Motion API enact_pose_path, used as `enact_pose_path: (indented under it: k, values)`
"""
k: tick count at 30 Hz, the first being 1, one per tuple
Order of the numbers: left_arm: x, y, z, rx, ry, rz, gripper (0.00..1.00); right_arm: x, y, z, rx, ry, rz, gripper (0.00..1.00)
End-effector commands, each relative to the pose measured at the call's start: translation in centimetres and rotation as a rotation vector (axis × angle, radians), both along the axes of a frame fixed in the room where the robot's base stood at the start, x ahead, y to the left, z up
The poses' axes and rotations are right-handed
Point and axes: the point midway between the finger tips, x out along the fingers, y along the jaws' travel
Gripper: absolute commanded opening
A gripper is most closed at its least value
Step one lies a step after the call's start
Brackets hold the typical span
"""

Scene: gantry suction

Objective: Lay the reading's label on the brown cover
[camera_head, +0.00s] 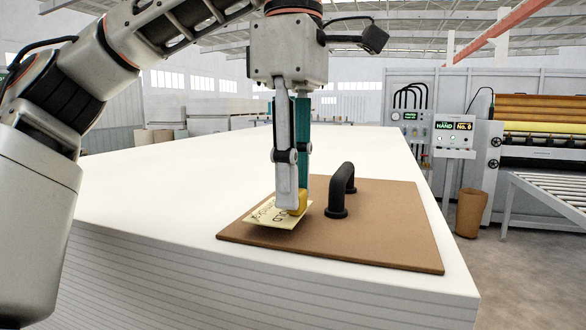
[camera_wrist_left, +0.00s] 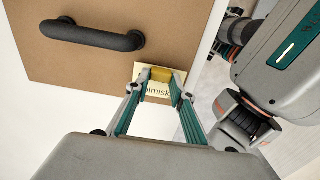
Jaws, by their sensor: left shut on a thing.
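The brown cover (camera_head: 395,225) lies flat on the white stack, with a black arched handle (camera_head: 342,188) on it. The cream label (camera_head: 268,216) has dark printing and a yellow grip block (camera_head: 299,203). My left gripper (camera_head: 294,202) points down and is shut on the yellow block, left of the handle. The label is over the cover's left part and looks slightly tilted; I cannot tell whether it touches. In the left wrist view the label (camera_wrist_left: 158,91) is between the fingers near the cover's edge (camera_wrist_left: 75,72). My right gripper is not in view.
The big white stack (camera_head: 170,200) gives a broad clear top around the cover. A control panel (camera_head: 455,134) with a lit screen reading "HAND" stands at the right. A brown bin (camera_head: 471,212) and a roller conveyor (camera_head: 550,195) stand on the floor at right.

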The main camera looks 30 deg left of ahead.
Motion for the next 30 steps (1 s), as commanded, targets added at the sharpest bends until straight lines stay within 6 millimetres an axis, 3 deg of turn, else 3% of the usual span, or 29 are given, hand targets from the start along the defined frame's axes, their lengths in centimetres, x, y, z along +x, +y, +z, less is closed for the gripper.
enact_pose_path:
  k: [30]
  values:
    - [0.0,0.02,-0.93,0.0,0.0,0.0,0.08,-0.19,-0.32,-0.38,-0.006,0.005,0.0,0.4]
